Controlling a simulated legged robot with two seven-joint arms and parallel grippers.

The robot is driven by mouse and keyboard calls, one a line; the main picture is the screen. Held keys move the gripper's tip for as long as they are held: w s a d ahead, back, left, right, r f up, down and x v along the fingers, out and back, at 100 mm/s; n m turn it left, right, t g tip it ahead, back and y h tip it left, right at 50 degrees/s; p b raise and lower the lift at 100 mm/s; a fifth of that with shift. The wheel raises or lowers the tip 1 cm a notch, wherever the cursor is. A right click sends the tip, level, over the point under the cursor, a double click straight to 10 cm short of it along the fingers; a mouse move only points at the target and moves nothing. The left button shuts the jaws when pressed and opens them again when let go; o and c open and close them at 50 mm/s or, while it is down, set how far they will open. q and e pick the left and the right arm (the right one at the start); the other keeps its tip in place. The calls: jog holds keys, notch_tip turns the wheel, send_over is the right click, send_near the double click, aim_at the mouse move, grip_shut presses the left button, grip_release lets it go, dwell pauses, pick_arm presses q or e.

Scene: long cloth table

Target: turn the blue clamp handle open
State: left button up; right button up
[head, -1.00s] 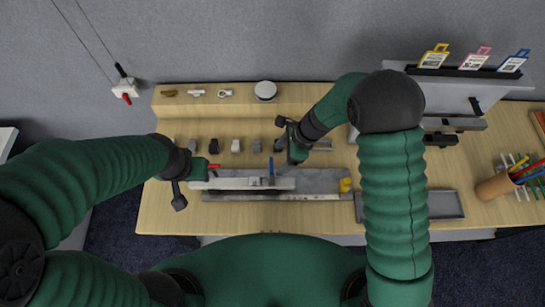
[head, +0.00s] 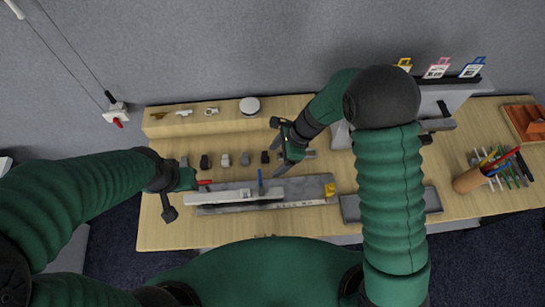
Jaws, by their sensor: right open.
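The blue clamp handle (head: 261,182) stands up from the middle of a long grey-and-white fixture (head: 235,193) on the table. A red handle (head: 204,183) shows at the fixture's left end. My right gripper (head: 279,147) is open and empty, above and slightly right of the blue handle in the picture, with a gap between them. My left gripper (head: 182,190) is at the fixture's left end, close to the red handle. Whether its jaws are open or touch anything cannot be made out.
Several small grey and black blocks (head: 225,160) stand in a row behind the fixture. A yellow piece (head: 330,189) is at its right end. A grey tray (head: 391,204) lies to the right, then a pen cup (head: 468,180). A white round object (head: 249,106) sits on the back ledge.

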pick_arm(q)
jog(key=w+p+v, duration=0.1)
jog(key=p+v, duration=0.4)
jog(key=shift+r, duration=0.55)
pick_arm(e)
jog(key=v, duration=0.7)
jog(key=shift+r, duration=0.3)
pick_arm(q)
jog(key=shift+a, duration=0.1)
pick_arm(e)
jog(key=shift+a, duration=0.15)
